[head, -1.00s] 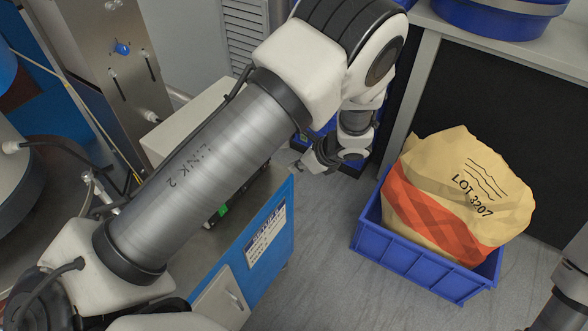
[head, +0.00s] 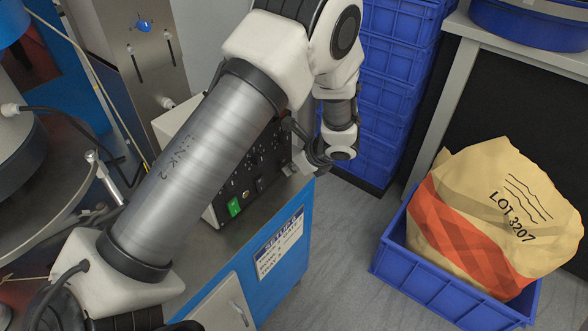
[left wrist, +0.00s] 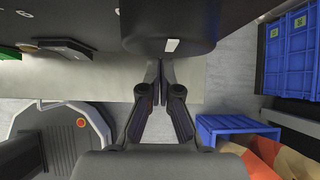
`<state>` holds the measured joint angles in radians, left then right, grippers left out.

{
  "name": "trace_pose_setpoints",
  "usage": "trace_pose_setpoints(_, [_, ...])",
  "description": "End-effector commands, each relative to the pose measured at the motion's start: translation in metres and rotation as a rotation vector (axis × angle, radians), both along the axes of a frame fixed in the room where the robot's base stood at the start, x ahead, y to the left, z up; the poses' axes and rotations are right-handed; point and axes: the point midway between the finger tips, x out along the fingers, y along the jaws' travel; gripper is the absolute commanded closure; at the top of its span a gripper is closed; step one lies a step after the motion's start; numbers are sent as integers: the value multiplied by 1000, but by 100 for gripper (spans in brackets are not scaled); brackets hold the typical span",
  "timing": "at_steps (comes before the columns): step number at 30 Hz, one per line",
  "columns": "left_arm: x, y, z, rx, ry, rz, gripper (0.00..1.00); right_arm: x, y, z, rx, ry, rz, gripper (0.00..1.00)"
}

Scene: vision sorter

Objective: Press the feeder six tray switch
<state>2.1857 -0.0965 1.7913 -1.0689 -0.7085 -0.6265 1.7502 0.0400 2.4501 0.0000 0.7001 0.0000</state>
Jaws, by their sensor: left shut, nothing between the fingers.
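In the head view a control box with a black front panel (head: 246,174) stands on the blue cabinet, partly hidden behind my left arm. A lit green rocker switch (head: 234,207) sits low on the panel, with small knobs and switches around it. I cannot read which one is the feeder six tray switch. My left gripper (head: 291,169) is by the panel's right end, partly hidden by its wrist. In the left wrist view its fingers (left wrist: 158,78) are shut and empty, close to a dark surface. A green part (left wrist: 9,52) shows at the left edge. My right gripper is out of view.
A blue crate (head: 428,284) with a sack marked LOT 3207 (head: 497,215) stands on the floor at right. Stacked blue crates (head: 391,82) are behind the wrist. A steel bowl feeder (head: 45,190) is at left. Grey floor is clear between cabinet and crate.

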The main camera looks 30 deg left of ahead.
Motion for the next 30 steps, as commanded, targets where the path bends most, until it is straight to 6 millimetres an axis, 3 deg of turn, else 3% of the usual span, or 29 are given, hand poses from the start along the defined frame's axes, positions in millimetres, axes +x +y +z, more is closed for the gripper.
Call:
trace_pose_setpoints(8, [0,1,1,1,0,1,100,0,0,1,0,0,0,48])
trace_pose_setpoints(18, [0,1,17,2,1,1,100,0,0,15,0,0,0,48])
trace_pose_setpoints(30, [-1,-1,17,2,1,1,100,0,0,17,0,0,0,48])
